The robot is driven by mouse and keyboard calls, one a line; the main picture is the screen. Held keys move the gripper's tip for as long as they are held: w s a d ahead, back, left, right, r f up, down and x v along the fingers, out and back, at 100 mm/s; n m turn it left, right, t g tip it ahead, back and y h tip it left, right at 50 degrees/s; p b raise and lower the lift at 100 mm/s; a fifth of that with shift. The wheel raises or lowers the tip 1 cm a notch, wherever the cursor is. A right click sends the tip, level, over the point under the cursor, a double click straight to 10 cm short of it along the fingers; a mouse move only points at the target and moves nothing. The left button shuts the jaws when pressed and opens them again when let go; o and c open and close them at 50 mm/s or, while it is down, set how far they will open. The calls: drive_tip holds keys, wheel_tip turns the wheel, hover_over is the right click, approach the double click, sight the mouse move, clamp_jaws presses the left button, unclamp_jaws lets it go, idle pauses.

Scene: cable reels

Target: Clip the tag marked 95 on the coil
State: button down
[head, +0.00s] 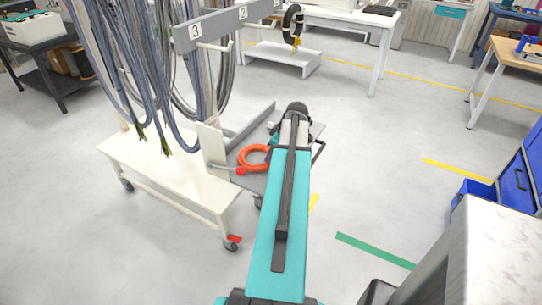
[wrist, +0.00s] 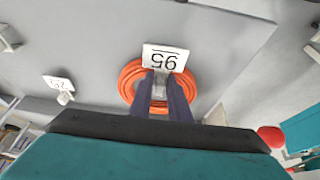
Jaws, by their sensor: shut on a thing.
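The white tag marked 95 (wrist: 166,58) appears upside down in the wrist view, at the tips of my gripper (wrist: 163,84). The jaws are shut on it. Behind it is the orange coil (wrist: 132,77), which the tag and fingers partly cover. The tag overlaps the coil's far rim in this view; I cannot tell whether they touch. In the head view the orange coil (head: 246,164) lies on a grey shelf, and my arm hides the tag.
A second small white tag (wrist: 57,83) with an unclear number stands to the left. A cream cart (head: 165,176) with hanging grey cables is at left.

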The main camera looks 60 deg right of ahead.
drive_tip(key=shift+s+a+f+b, duration=0.1)
drive_tip(key=shift+a+f+b, duration=0.15)
drive_tip(key=shift+f, duration=0.35)
drive_tip(key=shift+s+a+f+b, duration=0.1)
drive_tip(key=shift+a+f+b, duration=0.1)
drive_tip(key=shift+f, duration=0.4)
drive_tip(key=c, duration=1.6)
unclamp_jaws()
drive_tip(key=shift+c, duration=1.2)
drive_tip(key=shift+o, duration=0.9)
drive_tip(key=shift+w+d+r+p, duration=0.2)
drive_tip(key=shift+r+p, duration=0.35)
drive_tip(key=shift+r, duration=0.3)
drive_tip(key=shift+w+d+r+p, duration=0.1)
drive_tip(key=shift+d+r+p, duration=0.1)
drive_tip(key=shift+r+p, duration=1.25)
drive_tip(key=shift+r, duration=1.3)
drive_tip(key=shift+r, duration=0.15)
